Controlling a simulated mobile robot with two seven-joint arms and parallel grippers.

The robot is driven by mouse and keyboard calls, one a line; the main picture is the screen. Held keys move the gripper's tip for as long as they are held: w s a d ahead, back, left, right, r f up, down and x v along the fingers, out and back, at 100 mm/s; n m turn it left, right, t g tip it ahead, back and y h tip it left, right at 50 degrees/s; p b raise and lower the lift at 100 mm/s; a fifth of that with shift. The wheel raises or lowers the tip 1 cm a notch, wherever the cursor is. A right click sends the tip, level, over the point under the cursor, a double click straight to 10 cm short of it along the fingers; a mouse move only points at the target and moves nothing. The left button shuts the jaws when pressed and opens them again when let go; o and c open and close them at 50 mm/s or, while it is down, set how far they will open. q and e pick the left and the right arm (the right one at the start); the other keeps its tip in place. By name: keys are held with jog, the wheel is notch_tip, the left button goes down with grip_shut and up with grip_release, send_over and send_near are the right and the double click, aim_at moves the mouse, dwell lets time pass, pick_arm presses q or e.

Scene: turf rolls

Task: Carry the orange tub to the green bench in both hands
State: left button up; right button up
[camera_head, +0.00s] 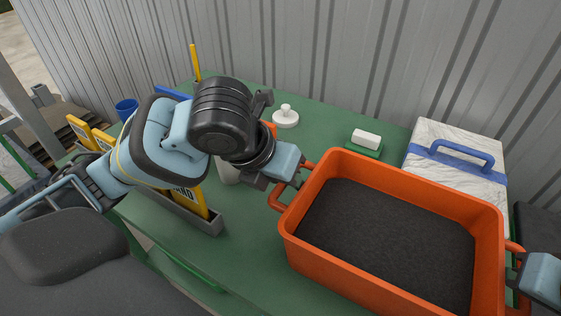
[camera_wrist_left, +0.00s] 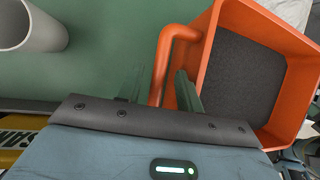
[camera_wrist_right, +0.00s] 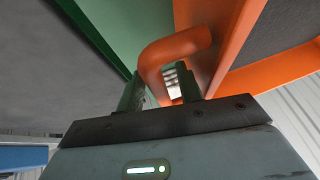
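The orange tub (camera_head: 345,266), holding dark soil-like fill, is at the right of the head view, over the green bench (camera_head: 250,228). It looks level; I cannot tell for sure whether its base touches the bench. My left gripper (camera_head: 290,186) is at the tub's left handle (camera_wrist_left: 163,62); in the left wrist view its fingers stand apart on either side of the bar, with gaps. My right gripper (camera_head: 514,284) is at the right handle (camera_wrist_right: 165,58); in the right wrist view its fingers are also apart, with the bar between them.
A white block on a green base (camera_head: 366,138) and a white knobbed disc (camera_head: 286,118) sit at the back. A corrugated wall closes the back.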

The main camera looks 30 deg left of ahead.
pick_arm(q)
jog(key=v, duration=1.1)
jog(key=shift+r, duration=0.15)
pick_arm(e)
jog(key=shift+r, duration=0.1)
jog(key=v, duration=1.2)
pick_arm(q)
jog(key=shift+a, duration=0.1)
pick_arm(e)
jog(key=shift+s, duration=0.1)
pick_arm(q)
jog(key=shift+s+a, duration=0.3)
jog(key=shift+a, duration=0.65)
jog(key=shift+s+a, duration=0.3)
jog(key=shift+a, duration=0.65)
jog(key=shift+s+a, duration=0.25)
jog(key=shift+a, duration=0.7)
pick_arm(e)
jog(key=shift+r, duration=0.15)
pick_arm(q)
jog(key=shift+r+p, duration=0.75)
jog(key=shift+r, duration=0.25)
pick_arm(e)
jog(key=s+d, duration=0.1)
jog(key=d, duration=0.5)
jog(key=shift+s, duration=0.3)
